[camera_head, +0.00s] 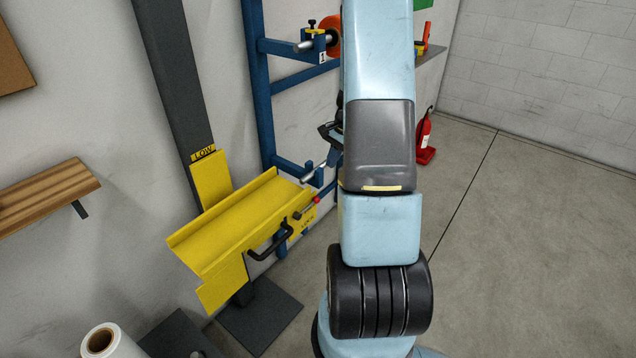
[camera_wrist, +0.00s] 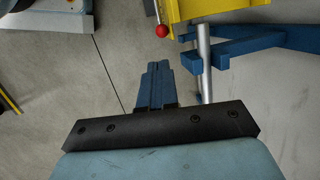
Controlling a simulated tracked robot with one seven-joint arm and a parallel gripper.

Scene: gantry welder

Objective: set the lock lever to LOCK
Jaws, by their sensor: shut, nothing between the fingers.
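The lock lever (camera_head: 306,208) is a thin rod with a red knob at the front right end of the yellow carriage (camera_head: 222,222). Its knob points to the upper right in the head view. A yellow plate (camera_head: 309,221) behind it carries dark lettering too small to read surely. In the wrist view the red knob (camera_wrist: 162,31) hangs at the top, with the yellow carriage (camera_wrist: 215,10) beside it. My gripper (camera_wrist: 157,66) has its blue fingers shut and empty, apart from the knob. In the head view my arm hides most of the gripper.
A black handle (camera_head: 270,243) sticks out from the carriage front. Blue rack bars (camera_head: 262,90) stand behind; a blue bar (camera_wrist: 250,43) and a grey rod (camera_wrist: 204,70) lie right of my fingers in the wrist view. Open floor (camera_head: 520,250) lies right.

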